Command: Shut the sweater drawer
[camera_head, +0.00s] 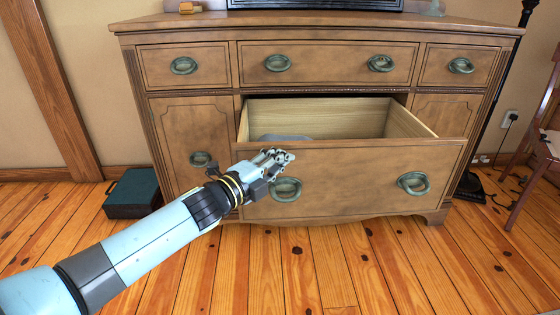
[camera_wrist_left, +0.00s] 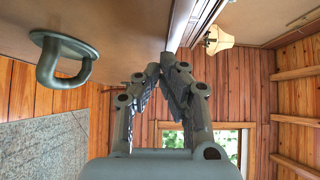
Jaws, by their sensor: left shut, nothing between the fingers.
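The sweater drawer (camera_head: 352,180) is the wide lower drawer of a wooden dresser and stands pulled out. Its pale inside shows a grey folded thing, probably the sweater (camera_head: 284,138), at the left. My left gripper (camera_head: 280,157) is shut and empty at the upper left part of the drawer front, near the left ring handle (camera_head: 286,189). I cannot tell whether it touches the front. In the left wrist view the closed fingers (camera_wrist_left: 160,72) are beside a wooden face, with a ring handle (camera_wrist_left: 62,60) to the left. The right gripper is not in view.
The dresser top (camera_head: 320,20) carries a dark framed thing. A dark green box (camera_head: 133,193) stands on the floor at the left. A chair (camera_head: 540,150) and a black lamp stand are at the right. The plank floor before the dresser is clear.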

